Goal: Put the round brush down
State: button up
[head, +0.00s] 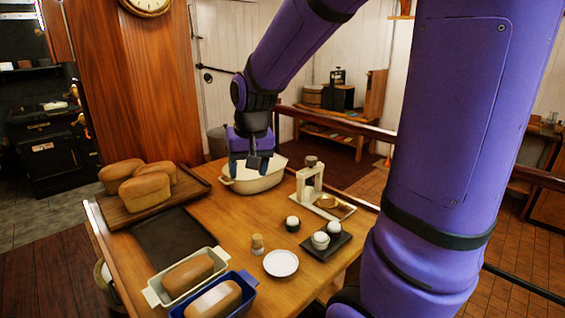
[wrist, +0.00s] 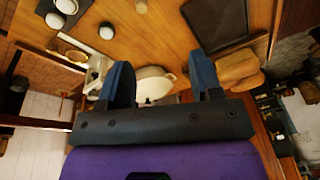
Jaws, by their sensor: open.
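My gripper (head: 251,172) is open above the cream oval dish (head: 262,185) at the back of the wooden table. In the wrist view my gripper (wrist: 160,78) shows two blue fingers spread apart with nothing held between them. The dish (wrist: 154,85) shows beyond and between the fingers. A small round tan-and-pale thing (head: 257,244), possibly the round brush, stands upright on the table, well in front of my gripper. It also shows at the top edge of the wrist view (wrist: 141,6). I cannot tell for sure that it is the brush.
A board (head: 126,211) with several loaves is at left, beside a dark flat tray (head: 174,240). Two loaf tins (head: 153,298) (head: 246,280) are in front. A white saucer (head: 281,263), a dark tray with cups (head: 343,241) and a pale stand (head: 300,188) are at right. Bare wood lies mid-table.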

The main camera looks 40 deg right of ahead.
jog(key=s+a+r+n+t, duration=0.1)
jog(key=s+r, duration=0.3)
jog(key=s, duration=0.4)
jog(key=s+a+r+n+t, duration=0.1)
jog(key=s+a+r+n, duration=0.2)
jog(key=s, duration=0.6)
jog(key=shift+s+a+r+n+t, duration=0.35)
jog(key=shift+a+r, duration=0.35)
jog(key=shift+r, duration=0.25)
jog(key=shift+o, duration=0.5)
jog(key=shift+w, duration=0.1)
